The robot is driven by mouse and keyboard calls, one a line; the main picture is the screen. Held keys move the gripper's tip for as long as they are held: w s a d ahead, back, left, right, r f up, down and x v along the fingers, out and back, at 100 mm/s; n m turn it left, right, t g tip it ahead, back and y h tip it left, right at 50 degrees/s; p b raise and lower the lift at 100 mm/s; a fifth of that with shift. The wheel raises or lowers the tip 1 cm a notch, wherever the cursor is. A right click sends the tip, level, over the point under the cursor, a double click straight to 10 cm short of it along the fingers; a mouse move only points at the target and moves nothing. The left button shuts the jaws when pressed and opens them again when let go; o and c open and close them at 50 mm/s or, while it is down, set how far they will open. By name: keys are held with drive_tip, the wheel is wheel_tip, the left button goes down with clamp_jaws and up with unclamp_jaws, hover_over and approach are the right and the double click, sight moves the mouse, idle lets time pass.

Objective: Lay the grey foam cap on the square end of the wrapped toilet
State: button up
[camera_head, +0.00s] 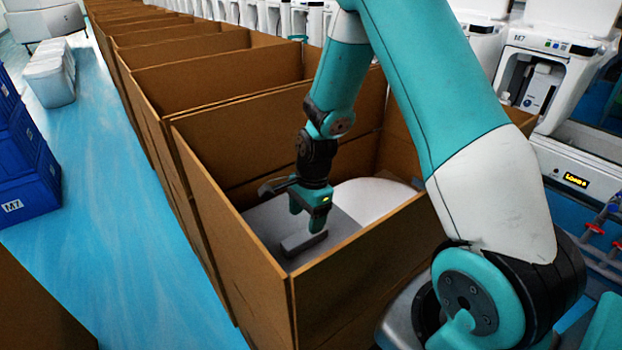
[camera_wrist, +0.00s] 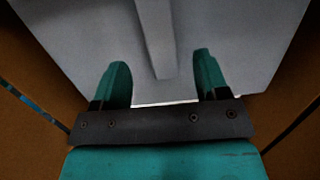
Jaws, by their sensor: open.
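The grey foam cap (camera_head: 266,222) lies flat inside the nearest cardboard box, with a raised bar (camera_head: 303,243) on its top. The wrapped toilet shows as a white rounded form (camera_head: 372,196) to its right; the part under the cap is hidden. My gripper (camera_head: 305,222) is open and empty, low over the cap beside the bar. In the wrist view the cap (camera_wrist: 235,40) fills the upper middle, and its bar (camera_wrist: 157,40) runs down toward the gap between my open fingers (camera_wrist: 161,62). A thin white strip shows past the cap's edge between the fingers.
The cardboard box walls (camera_head: 235,245) stand close around the cap and my gripper. More open boxes (camera_head: 195,75) line up behind. Blue crates (camera_head: 28,170) stand at the left beside a clear blue floor (camera_head: 110,190). White machines (camera_head: 545,75) stand at the right.

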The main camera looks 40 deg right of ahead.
wheel_tip(320, 180, up, 11)
drive_tip(key=d+p, duration=0.1)
drive_tip(key=d, duration=0.1)
drive_tip(key=s+a+r+n+y+p, duration=0.1)
drive_tip(key=s+a+r+n+p, duration=0.5)
drive_tip(key=a+r+n, duration=0.7)
drive_tip(key=s+a+r+n+p, duration=0.1)
drive_tip(key=s+a+r+n, duration=0.2)
drive_tip(key=s+n, duration=0.3)
drive_tip(key=s+a+r+n+y+p, duration=0.1)
drive_tip(key=s+a+r+n, duration=0.2)
drive_tip(key=s+r+n, duration=0.2)
drive_tip(key=s+n, duration=0.1)
drive_tip(key=s, duration=0.2)
drive_tip(key=shift+a+r, duration=0.2)
drive_tip(key=shift+r, duration=0.2)
